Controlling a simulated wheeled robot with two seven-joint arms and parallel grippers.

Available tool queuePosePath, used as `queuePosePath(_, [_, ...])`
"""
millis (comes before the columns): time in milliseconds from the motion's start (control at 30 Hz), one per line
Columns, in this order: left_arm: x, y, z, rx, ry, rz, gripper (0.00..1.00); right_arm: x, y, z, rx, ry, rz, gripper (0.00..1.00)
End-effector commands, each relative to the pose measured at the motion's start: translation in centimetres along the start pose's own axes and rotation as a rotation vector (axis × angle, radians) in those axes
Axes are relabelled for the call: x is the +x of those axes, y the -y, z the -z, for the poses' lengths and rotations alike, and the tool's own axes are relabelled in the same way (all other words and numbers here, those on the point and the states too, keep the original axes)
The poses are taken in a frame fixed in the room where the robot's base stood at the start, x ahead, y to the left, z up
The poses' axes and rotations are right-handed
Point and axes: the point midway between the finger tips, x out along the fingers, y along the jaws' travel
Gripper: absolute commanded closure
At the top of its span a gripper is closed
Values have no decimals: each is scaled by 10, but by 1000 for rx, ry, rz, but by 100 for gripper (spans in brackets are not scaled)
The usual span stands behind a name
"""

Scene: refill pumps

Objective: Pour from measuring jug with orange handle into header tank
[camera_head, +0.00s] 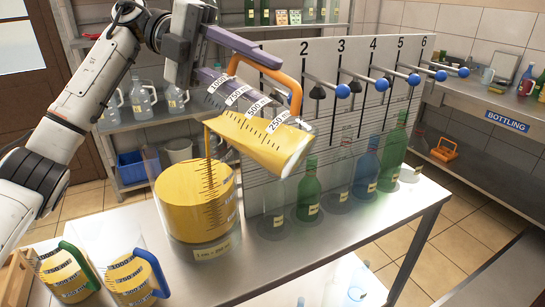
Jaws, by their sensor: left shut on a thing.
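My left gripper (275,83) is shut on the orange handle (294,92) of a clear measuring jug (262,142). The jug is strongly tilted, its mouth to the left and its base to the right, and still holds yellow liquid. A thin yellow stream (207,142) runs from its mouth down into the clear header tank (150,165). The tank stands upright on the metal table and holds yellow liquid (190,195) to a good part of its height. The jug's mouth is above the tank's opening. My right gripper is not in view.
A jug with a green handle (82,263) and one with a blue handle (160,277), both with yellow liquid, stand front left. A numbered panel (310,52) with blue-knobbed taps (343,91) stands right of the tank. Several bottles (309,192) stand along it.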

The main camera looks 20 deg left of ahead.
Motion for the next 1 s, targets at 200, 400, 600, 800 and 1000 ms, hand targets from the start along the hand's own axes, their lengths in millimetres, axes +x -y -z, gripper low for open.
queuePosePath(200, [-4,3,0,-5,-3,35,100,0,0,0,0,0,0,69])
queuePosePath(400, [-4,4,0,-4,-4,37,100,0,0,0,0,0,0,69])
queuePosePath(600, [-7,5,-1,-9,-7,57,100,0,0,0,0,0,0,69])
queuePosePath(800, [-9,6,-1,-11,-9,71,100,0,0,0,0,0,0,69])
queuePosePath(1000, [-9,6,-1,-13,-10,76,100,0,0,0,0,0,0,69])
